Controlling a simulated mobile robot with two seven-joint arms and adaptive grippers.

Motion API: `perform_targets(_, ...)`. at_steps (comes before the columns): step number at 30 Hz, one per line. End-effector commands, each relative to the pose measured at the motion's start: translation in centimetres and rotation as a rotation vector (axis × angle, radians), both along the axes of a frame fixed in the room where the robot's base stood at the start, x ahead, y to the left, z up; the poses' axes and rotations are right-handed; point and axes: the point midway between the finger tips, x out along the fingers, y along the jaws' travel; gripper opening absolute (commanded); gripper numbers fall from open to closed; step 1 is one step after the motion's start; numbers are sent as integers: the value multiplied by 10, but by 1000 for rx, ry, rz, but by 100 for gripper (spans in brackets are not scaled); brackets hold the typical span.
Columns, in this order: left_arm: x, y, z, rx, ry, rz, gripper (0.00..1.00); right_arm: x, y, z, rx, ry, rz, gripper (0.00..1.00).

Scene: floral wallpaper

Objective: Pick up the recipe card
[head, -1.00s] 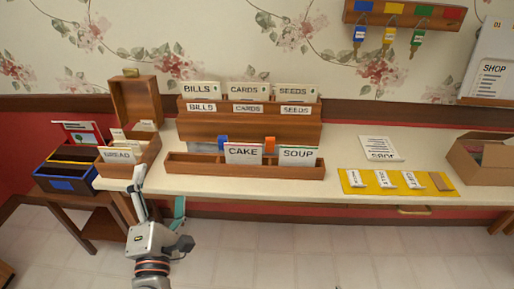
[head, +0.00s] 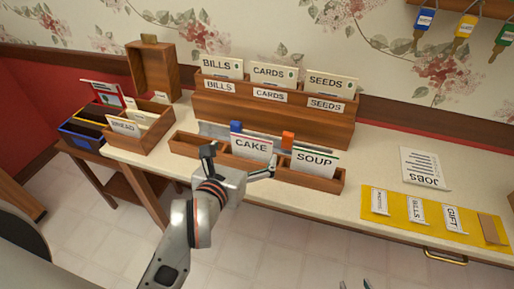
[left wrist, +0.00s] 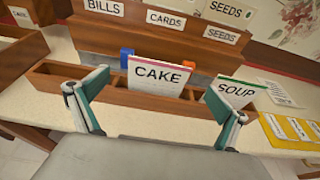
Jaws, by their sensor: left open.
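The CAKE recipe card (head: 252,147) stands upright in a long, low wooden rack (head: 186,143) on the counter. The SOUP card (head: 314,161) stands to its right in the same rack. My left gripper (head: 240,160) is open and empty, just in front of the rack near the CAKE card. In the left wrist view its fingers (left wrist: 160,82) are spread wide, with the CAKE card (left wrist: 158,76) between them in the picture and the SOUP card (left wrist: 236,94) by the right finger. Two small tips at the bottom edge of the head view seem to be my right gripper (head: 355,284); the rest is out of frame.
A BREAD card (head: 124,126) stands in an open wooden box at the left. A tiered holder (head: 270,116) with BILLS, CARDS and SEEDS stands behind the rack. A JOBS sheet (head: 424,168) and a yellow mat (head: 400,224) with labelled packets lie to the right.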

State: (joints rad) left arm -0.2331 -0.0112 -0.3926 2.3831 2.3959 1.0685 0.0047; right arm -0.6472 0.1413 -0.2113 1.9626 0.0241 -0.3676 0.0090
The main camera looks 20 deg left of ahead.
Motion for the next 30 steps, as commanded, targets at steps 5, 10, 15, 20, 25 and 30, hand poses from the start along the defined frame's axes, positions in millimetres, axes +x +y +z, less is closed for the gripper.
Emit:
perform_targets(5, 18, 0, -5, 2, 0, 2, 100, -2, 2, 0, 3, 3, 1, 40)
perform_targets(10, 40, -1, -9, 1, -1, 3, 100, -1, 2, 4, 3, 1, 0, 40)
perform_targets(15, 61, -2, -15, 2, -2, 1, 100, -1, 2, 6, 3, 0, 1, 40)
perform_targets(20, 67, -2, -18, 3, -1, 2, 100, 0, 2, 6, 2, 0, 0, 40)
perform_targets(25, 67, -2, -18, 3, -1, 2, 100, 0, 2, 6, 2, 0, 0, 40)
perform_targets(30, 66, -2, -18, 4, -1, 2, 70, 0, 1, 6, 2, -1, -1, 40)
